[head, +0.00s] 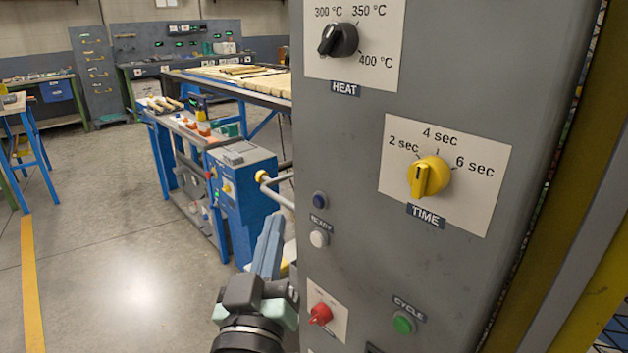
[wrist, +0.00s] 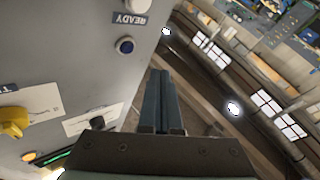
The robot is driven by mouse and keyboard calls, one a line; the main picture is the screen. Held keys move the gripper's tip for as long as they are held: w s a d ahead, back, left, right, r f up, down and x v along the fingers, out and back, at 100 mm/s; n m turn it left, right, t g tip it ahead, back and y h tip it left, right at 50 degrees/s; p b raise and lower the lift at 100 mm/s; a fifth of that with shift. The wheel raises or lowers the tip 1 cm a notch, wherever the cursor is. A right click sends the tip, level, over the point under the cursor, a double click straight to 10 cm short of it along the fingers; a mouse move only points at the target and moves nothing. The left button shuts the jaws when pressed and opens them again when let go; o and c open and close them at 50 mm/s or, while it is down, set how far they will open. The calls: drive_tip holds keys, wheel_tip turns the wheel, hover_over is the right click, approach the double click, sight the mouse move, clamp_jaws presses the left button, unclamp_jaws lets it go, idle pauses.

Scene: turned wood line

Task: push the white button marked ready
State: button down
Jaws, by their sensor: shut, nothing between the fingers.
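The white button (head: 319,238) sits on the front of the grey panel (head: 350,180), just below the READY label (head: 320,222). In the wrist view the white button (wrist: 138,5) is at the top edge, partly cut off, beside the upside-down READY label (wrist: 129,18). My gripper (head: 274,218) is shut and empty, its fingers pointing up in the head view, left of the white button and apart from it. In the wrist view my gripper (wrist: 160,73) is also shut, with a gap between it and the button.
A dark blue button (head: 320,199) is above the label. A red knob (head: 320,314) and a green CYCLE button (head: 403,323) are lower down. The yellow TIME knob (head: 429,177) and black HEAT knob (head: 339,39) are higher. A blue machine (head: 243,190) stands behind; open floor lies left.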

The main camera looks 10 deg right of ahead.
sight(317, 239)
drive_tip(key=s+a+f+n+g+y+p, duration=0.1)
drive_tip(key=s+a+f+n+g+p, duration=0.2)
drive_tip(key=p, duration=1.4)
wheel_tip(317, 239, down, 2)
drive_tip(key=s+n, duration=0.1)
drive_tip(key=n, duration=0.2)
drive_tip(key=shift+a+f+n+y, duration=0.25)
drive_tip(key=shift+a+n+y, duration=0.05)
drive_tip(key=shift+a+n, duration=0.1)
drive_tip(key=w+d+p, duration=0.3)
drive_tip(key=w+d, duration=0.2)
drive_tip(key=d, duration=0.2)
drive_tip(key=shift+w, duration=0.15)
drive_tip(key=shift+d, duration=0.2)
idle(0.6)
drive_tip(key=shift+w+d, duration=0.25)
